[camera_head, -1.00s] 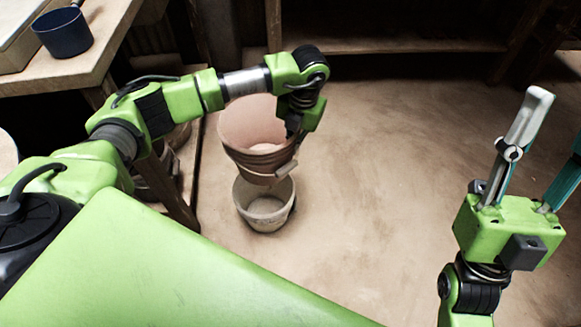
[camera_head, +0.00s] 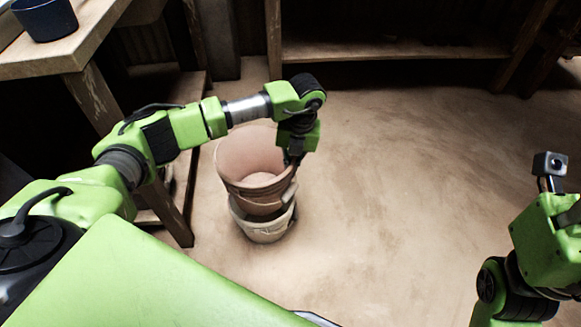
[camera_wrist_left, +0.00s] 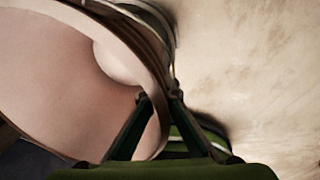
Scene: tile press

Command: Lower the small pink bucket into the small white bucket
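The small pink bucket (camera_head: 231,172) is upright in the head view, with its lower part inside the small white bucket (camera_head: 266,232). The white bucket stands on the floor, and its rim shows around the pink one's lower wall. My left gripper (camera_head: 291,163) is shut on the pink bucket's right rim. In the left wrist view, its two fingers (camera_wrist_left: 159,97) pinch the rim of the pink bucket (camera_wrist_left: 60,70). How deep the pink bucket sits cannot be told. My right gripper's green body is at the right edge, empty-looking; its fingers are out of view.
A wooden table (camera_head: 85,50) with a dark blue pot (camera_head: 46,18) stands at the upper left, its leg close to the buckets' left. A wooden shelf (camera_head: 390,49) is at the back. The floor (camera_head: 400,160) right of the buckets is clear.

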